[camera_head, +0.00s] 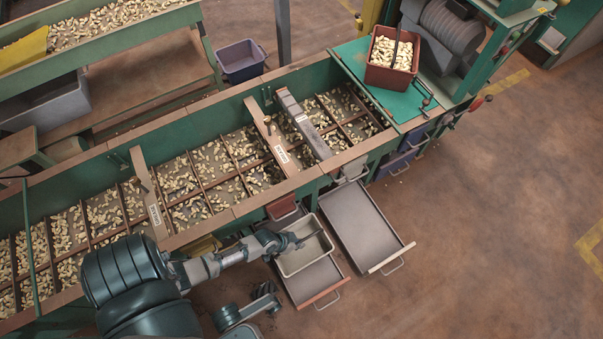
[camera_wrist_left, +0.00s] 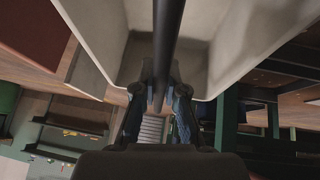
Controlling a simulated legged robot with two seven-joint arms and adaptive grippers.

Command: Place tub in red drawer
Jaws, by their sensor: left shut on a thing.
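The pale grey tub (camera_head: 311,257) hangs over the open drawer with the red front (camera_head: 322,296); I cannot tell whether its base touches the drawer floor. My left gripper (camera_head: 292,241) is shut on the tub at its left side. In the left wrist view the left gripper (camera_wrist_left: 160,95) closes around a dark bar (camera_wrist_left: 169,35) that runs across the tub (camera_wrist_left: 245,45), whose inside looks empty. Part of the red drawer's floor shows in front of the tub; the rest is hidden under it. My right gripper (camera_head: 264,292) is low beside the drawer's left side, its fingers too small to read.
A second open drawer with a cream front (camera_head: 385,259) lies empty just right of the red one. The green hopper bench (camera_head: 235,188) with nuts runs behind. A red-brown bin (camera_head: 391,73) of nuts stands on its right end. The floor (camera_head: 480,240) at right is clear.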

